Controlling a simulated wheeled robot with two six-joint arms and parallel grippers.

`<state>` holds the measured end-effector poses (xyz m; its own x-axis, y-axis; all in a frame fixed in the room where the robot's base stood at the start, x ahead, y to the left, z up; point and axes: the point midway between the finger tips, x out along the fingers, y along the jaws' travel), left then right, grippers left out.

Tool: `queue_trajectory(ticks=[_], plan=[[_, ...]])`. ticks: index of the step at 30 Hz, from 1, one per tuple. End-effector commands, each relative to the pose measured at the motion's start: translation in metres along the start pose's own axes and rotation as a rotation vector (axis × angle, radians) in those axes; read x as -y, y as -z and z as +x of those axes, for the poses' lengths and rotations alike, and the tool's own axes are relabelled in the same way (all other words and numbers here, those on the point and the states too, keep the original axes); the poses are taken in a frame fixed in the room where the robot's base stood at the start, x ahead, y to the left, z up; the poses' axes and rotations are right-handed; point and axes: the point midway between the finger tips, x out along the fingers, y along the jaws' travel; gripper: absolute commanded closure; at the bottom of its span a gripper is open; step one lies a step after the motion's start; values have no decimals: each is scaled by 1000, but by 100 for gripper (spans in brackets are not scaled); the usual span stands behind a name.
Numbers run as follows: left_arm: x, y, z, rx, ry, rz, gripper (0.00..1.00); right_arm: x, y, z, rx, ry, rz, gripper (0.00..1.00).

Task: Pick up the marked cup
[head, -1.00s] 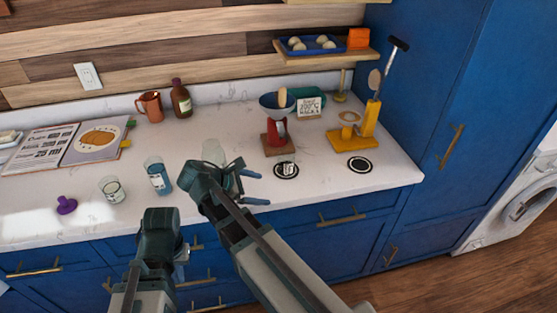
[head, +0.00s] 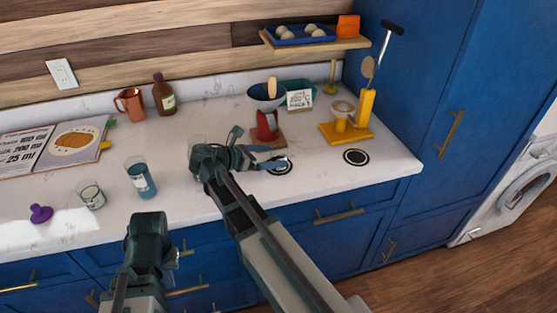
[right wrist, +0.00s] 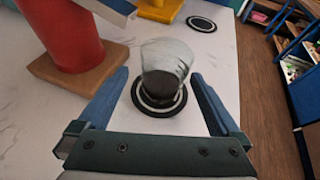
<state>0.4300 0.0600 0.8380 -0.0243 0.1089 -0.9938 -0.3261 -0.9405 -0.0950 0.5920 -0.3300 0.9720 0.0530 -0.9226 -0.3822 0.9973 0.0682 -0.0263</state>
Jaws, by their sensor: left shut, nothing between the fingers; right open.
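A clear glass cup (right wrist: 165,62) stands upright on a black disc with a white ring (right wrist: 142,108) in the right wrist view. In the head view my right gripper (head: 268,161) mostly hides this cup, and the ringed disc (head: 283,171) shows just below the fingers. My right gripper also shows in the right wrist view (right wrist: 160,82). It is open, with one blue finger on either side of the cup and gaps between. I cannot make out a mark on the cup itself. My left gripper (head: 150,228) is shut and empty in front of the counter.
A red grinder (head: 267,126) on a wooden base stands close behind the cup. A yellow stand (head: 348,132) and a bare ringed disc (head: 355,157) are to the right. A blue-filled glass (head: 140,180), a pale-filled glass (head: 91,196) and a purple knob (head: 40,213) stand left.

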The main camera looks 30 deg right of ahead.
Motion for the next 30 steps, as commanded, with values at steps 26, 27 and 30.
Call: queue_trajectory(ticks=[26, 27, 30], plan=[[-2, 1, 21, 0, 0, 0, 100, 4, 0, 56, 0, -1, 0, 0], [-2, 1, 21, 0, 0, 0, 100, 4, 0, 56, 0, -1, 0, 0], [-2, 1, 21, 0, 0, 0, 100, 4, 0, 56, 0, -1, 0, 16]])
